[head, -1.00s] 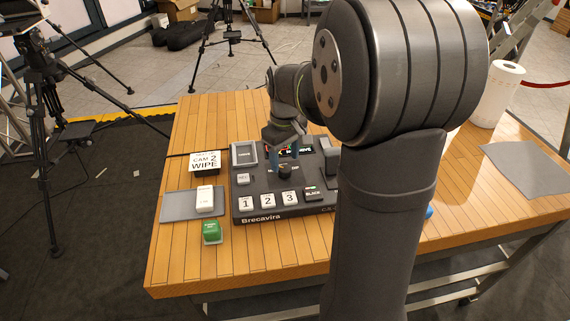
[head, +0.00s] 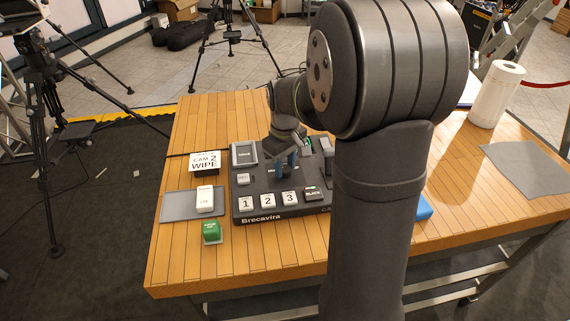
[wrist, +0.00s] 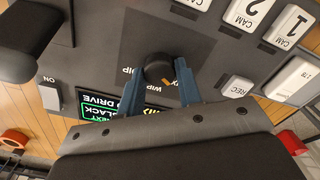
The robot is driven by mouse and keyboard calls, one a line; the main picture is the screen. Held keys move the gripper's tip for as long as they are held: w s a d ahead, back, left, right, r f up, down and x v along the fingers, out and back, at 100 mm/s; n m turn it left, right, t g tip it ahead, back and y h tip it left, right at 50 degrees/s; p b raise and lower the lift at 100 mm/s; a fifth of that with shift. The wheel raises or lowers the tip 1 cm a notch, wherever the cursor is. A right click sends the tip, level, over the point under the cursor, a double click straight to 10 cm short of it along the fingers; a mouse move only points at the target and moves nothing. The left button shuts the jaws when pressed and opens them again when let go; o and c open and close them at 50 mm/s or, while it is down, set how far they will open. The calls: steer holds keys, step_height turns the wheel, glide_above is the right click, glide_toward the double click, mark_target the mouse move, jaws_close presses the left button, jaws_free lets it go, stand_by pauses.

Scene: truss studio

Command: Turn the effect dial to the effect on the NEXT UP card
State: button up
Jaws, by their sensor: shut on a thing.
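The NEXT UP card (head: 205,162) stands at the left of the switcher panel in the head view and reads CAM 2 WIPE. The effect dial (wrist: 157,67) is a round black knob on the dark panel, with a yellow-orange mark on its lower right in the wrist view. The dial is mostly hidden behind my gripper (head: 286,168) in the head view.
White numbered buttons (head: 268,200) line the panel's front. A small screen (wrist: 125,107) is partly covered by my fingers in the wrist view. A green block (head: 211,232) and a white block on a grey mat (head: 177,206) lie left of the panel.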

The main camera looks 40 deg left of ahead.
mark_target(285, 168)
steer(key=m, duration=0.5)
steer(key=shift+m, duration=0.4)
steer(key=m, duration=0.5)
steer(key=shift+m, duration=0.3)
stand_by(0.4)
steer(key=o, duration=1)
steer(key=shift+r, duration=0.1)
step_height(285, 168, up, 17)
steer(key=shift+r, duration=0.2)
steer(key=shift+f, duration=0.15)
